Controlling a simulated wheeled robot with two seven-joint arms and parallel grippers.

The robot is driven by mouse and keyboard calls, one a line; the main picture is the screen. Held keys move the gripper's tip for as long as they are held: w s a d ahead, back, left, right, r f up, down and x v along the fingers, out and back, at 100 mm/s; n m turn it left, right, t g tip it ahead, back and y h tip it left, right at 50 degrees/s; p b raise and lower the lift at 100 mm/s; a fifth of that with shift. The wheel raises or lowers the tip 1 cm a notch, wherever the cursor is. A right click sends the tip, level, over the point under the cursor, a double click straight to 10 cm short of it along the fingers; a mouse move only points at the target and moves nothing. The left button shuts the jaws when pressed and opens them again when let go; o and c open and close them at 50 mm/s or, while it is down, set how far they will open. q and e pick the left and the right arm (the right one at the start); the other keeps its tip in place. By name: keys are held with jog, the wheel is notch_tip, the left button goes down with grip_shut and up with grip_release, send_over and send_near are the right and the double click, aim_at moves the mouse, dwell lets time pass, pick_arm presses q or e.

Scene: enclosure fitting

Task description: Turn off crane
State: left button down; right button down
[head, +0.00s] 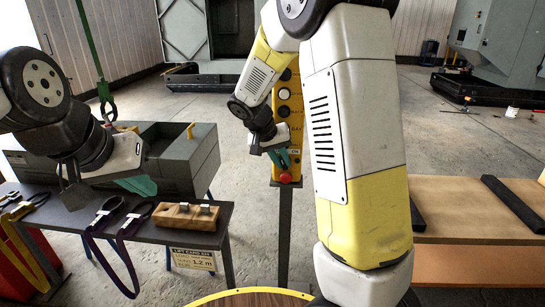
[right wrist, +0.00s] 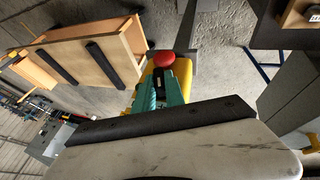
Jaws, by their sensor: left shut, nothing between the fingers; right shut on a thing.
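A yellow crane control panel (head: 291,112) with a column of buttons stands on a grey post. A red button (head: 285,178) is at its lower end; it also shows in the right wrist view (right wrist: 164,59). My right gripper (head: 281,158), with teal fingertips, is at the lower panel, just above the red button and beside a label reading ON. It is shut on a small part there, seemingly a switch, which the fingers hide. My left gripper (head: 140,186) is shut and empty over the dark table, in front of a grey box.
The dark table (head: 90,215) holds purple and yellow slings, a wooden block (head: 185,215) and the grey box (head: 180,150). A green sling and hook (head: 104,95) hang at the left. A wooden bench (head: 460,210) with black bars stands at the right.

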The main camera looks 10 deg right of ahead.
jog(key=shift+a+f+h, duration=0.1)
jog(key=shift+h, duration=0.9)
jog(key=c, duration=1.4)
grip_release()
jog(key=shift+g, duration=0.3)
jog(key=v, duration=0.7)
jog(key=shift+a+r, duration=0.2)
jog(key=shift+r, duration=0.15)
jog(key=shift+s, duration=0.1)
